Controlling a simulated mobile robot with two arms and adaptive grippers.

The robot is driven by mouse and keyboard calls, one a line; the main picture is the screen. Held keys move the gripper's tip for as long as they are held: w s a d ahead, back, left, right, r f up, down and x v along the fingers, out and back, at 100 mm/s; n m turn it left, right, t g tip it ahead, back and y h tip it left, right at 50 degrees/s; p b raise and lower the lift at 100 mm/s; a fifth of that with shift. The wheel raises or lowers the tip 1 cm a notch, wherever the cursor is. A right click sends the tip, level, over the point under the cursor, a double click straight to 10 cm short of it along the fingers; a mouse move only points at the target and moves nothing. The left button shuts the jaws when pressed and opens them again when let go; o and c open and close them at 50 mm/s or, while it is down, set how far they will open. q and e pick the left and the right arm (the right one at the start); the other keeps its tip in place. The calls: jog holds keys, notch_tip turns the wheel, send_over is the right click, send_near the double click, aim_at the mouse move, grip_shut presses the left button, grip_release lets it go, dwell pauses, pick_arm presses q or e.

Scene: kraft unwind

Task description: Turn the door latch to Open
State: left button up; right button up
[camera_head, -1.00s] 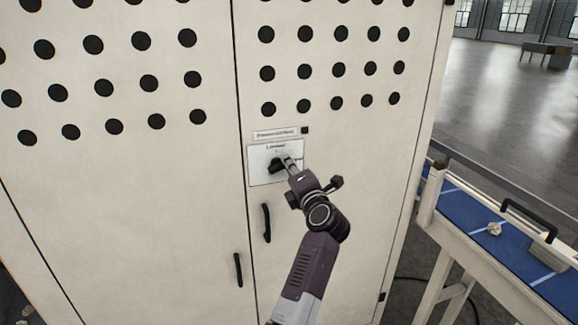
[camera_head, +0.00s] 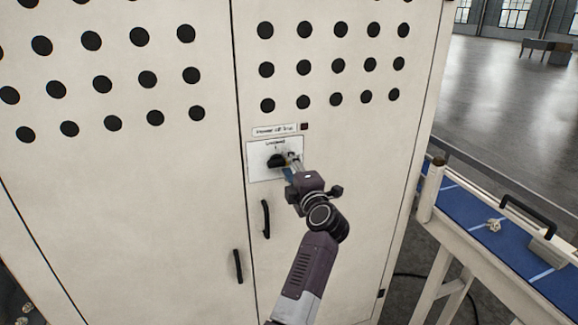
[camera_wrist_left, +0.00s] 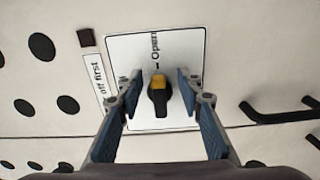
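The door latch is a black knob (camera_head: 276,160) with a yellow tip on a white plate (camera_head: 256,173); it also shows in the left wrist view (camera_wrist_left: 158,99). There its yellow tip points toward the tick and the word "Open" on the plate (camera_wrist_left: 180,45). My left gripper (camera_head: 292,160) is at the plate, just right of the knob in the head view. In the left wrist view its fingers (camera_wrist_left: 158,87) stand open on either side of the knob, with gaps to it. My right gripper is not in view.
A label (camera_head: 274,130) and a small dark square (camera_head: 304,126) sit above the plate. Black door handles (camera_head: 266,219) and (camera_head: 238,266) are below. A blue-topped conveyor (camera_head: 515,255) stands to the right of the cabinet.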

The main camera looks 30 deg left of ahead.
pick_arm(q)
jog(key=o, duration=0.5)
jog(key=shift+c, duration=0.2)
